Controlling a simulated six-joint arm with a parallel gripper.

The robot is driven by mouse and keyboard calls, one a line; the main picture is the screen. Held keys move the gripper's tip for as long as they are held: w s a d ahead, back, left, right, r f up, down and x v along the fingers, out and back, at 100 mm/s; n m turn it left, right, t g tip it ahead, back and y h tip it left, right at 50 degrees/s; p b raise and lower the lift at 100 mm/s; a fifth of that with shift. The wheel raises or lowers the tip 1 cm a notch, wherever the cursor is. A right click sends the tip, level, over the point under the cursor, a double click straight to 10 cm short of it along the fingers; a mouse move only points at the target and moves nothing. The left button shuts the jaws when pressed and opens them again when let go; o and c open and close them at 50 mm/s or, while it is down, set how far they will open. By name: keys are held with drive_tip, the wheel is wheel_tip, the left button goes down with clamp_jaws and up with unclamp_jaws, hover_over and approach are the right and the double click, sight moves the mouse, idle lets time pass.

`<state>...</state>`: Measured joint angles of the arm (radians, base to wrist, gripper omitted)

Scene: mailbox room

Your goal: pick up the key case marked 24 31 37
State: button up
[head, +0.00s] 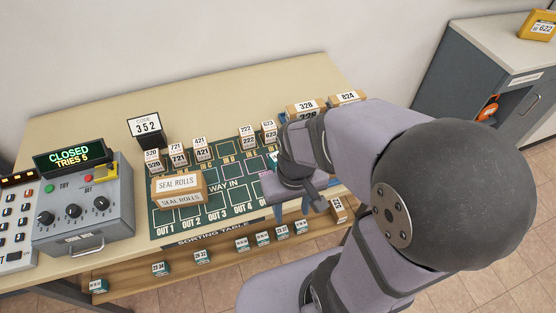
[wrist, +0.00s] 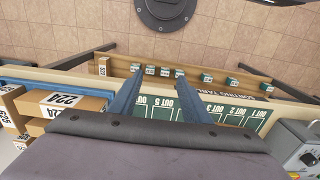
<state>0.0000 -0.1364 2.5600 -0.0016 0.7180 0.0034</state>
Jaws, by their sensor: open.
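Several small dark green cases with white labels stand along the low shelf below the sorting table's front edge, such as one in the head view (head: 262,239); they also show in the wrist view (wrist: 207,77). Their labels are too small to read, so I cannot tell which is marked 24 31 37. My gripper (head: 312,196) is over the right end of the sorting table, with part of it hidden by my arm. In the wrist view my gripper (wrist: 159,76) has its two blue fingers apart and nothing between them; some cases appear beyond the tips.
The low shelf (head: 130,280) has a wooden front lip. A tan box (head: 338,208) stands at its right end. On the table are numbered blocks (head: 177,155), a seal rolls box (head: 178,190) and a grey control box (head: 85,205). A grey cabinet (head: 480,90) stands right.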

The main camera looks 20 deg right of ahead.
drive_tip(key=shift+o, duration=1.2)
drive_tip(key=r+n+t+h+b, duration=0.2)
drive_tip(key=n+t+h+b, duration=0.15)
drive_tip(key=n+h, duration=1.35)
hover_over(274, 157)
drive_tip(key=v, duration=0.2)
drive_tip(key=n+y, duration=0.4)
wheel_tip(274, 157, down, 9)
drive_tip(key=shift+d+r+p, duration=0.1)
drive_tip(key=shift+p, duration=0.65)
drive_tip(key=shift+p+x, duration=0.45)
drive_tip(key=shift+x, duration=0.65)
drive_tip(key=shift+p+x, duration=0.85)
drive_tip(key=shift+x, duration=1.75)
